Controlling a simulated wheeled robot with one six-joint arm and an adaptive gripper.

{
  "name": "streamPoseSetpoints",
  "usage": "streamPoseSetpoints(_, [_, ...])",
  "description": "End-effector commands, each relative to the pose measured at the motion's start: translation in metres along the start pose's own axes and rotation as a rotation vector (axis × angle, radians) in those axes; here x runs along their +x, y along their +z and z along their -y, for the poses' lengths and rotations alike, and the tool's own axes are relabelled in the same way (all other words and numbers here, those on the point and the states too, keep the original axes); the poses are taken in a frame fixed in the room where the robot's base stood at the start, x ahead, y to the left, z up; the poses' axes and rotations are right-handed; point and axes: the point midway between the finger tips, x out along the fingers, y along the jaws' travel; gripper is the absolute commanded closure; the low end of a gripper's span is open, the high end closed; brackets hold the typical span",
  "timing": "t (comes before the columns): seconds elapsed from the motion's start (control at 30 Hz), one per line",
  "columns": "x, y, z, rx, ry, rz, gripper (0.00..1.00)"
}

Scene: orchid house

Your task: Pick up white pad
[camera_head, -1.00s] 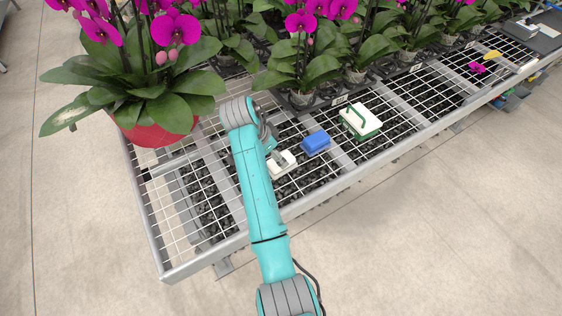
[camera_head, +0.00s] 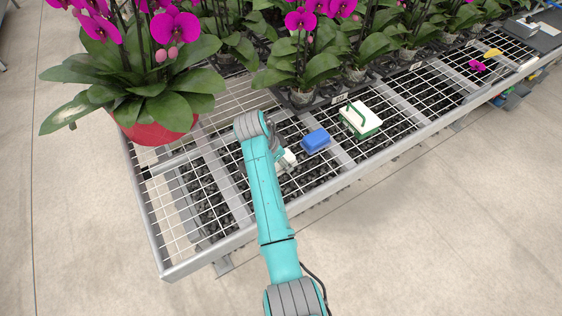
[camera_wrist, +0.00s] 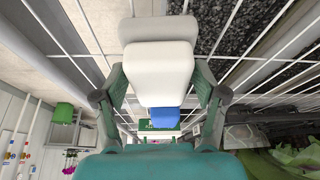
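The white pad (camera_wrist: 158,72) is a rounded pale block, seen in the wrist view between the two fingers of my gripper (camera_wrist: 160,68). The fingers stand wide, one close to each side of the pad; I cannot tell whether they touch it. A wider pale part (camera_wrist: 158,28) shows above it in that view. In the head view the pad (camera_head: 291,157) is partly hidden by my wrist, over the wire mesh bench. My gripper is mostly hidden there behind my arm.
A blue block (camera_head: 316,141) lies just right of the pad. A white and green box with a handle (camera_head: 361,121) stands farther right. A red-potted orchid (camera_head: 152,132) is at the left, and potted orchids line the back. The bench's metal rim (camera_head: 213,256) runs along the front.

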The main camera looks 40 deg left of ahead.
Motion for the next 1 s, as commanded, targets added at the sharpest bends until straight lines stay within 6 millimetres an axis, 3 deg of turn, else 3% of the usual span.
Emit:
streamPoseSetpoints(0.03, [0.000,0.000,0.000,0.000,0.000,0.000,0.51])
streamPoseSetpoints(0.1, [0.000,0.000,0.000,0.000,0.000,0.000,0.68])
streamPoseSetpoints(0.13, [0.000,0.000,0.000,0.000,0.000,0.000,0.72])
streamPoseSetpoints(0.53, [-0.009,-0.004,0.000,0.001,-0.001,-0.001,0.73])
streamPoseSetpoints(1.0, [-0.082,-0.034,0.001,0.000,-0.002,-0.001,0.73])
